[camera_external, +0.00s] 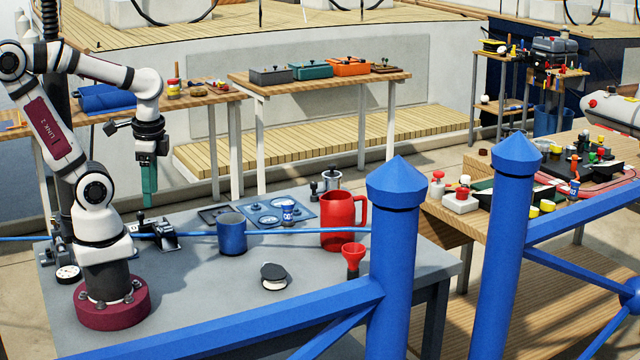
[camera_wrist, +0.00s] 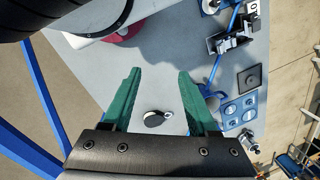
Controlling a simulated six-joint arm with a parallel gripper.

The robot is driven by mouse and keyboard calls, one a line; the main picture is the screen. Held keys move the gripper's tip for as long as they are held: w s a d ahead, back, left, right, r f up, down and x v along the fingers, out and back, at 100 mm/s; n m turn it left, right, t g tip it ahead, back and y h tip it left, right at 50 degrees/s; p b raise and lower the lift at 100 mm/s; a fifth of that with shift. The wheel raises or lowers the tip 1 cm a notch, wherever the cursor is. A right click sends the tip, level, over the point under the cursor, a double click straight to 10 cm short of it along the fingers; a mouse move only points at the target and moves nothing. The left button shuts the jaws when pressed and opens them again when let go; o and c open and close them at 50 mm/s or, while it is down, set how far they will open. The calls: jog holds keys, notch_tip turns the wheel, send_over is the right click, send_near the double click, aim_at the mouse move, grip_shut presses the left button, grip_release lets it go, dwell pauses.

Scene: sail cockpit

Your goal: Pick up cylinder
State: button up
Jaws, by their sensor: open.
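Several round objects stand on the grey table, and I cannot tell for sure which is the cylinder. A small blue-and-white can (camera_external: 288,212) stands upright at the front edge of a blue panel with round recesses (camera_external: 262,207). A blue mug (camera_external: 232,236) stands left of it, and a larger red mug (camera_external: 344,222) stands right of it. My gripper (camera_external: 149,200) hangs above the table's back left, fingers pointing down, left of all these. It is open and empty; its green fingers are apart in the wrist view (camera_wrist: 158,72).
A black-and-white puck-like object (camera_external: 273,276) and a red funnel-topped cup (camera_external: 352,258) stand near the front. A steel pot (camera_external: 331,181) stands behind the red mug. Black deck fittings (camera_external: 155,232) lie under my gripper. Blue railing (camera_external: 396,260) crosses the foreground.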

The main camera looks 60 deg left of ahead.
jog(key=shift+o, duration=0.9)
jog(key=w+a+f+n+h, duration=0.15)
jog(key=w+n+h, duration=0.35)
jog(key=w+n, duration=0.5)
jog(key=w+a+f+n+h, duration=0.15)
jog(key=w+n+h, duration=0.25)
jog(key=w+n, duration=0.6)
jog(key=n+t+h, duration=0.3)
jog(key=n+t, duration=0.6)
jog(key=n, duration=0.2)
send_near(288, 218)
jog(key=x, duration=0.3)
jog(key=w+r+x, duration=0.1)
jog(key=x, duration=0.3)
jog(key=r+x, duration=0.1)
jog(key=x, duration=0.3)
jog(key=shift+w+f, duration=0.1)
jog(key=shift+w, duration=0.2)
grip_shut()
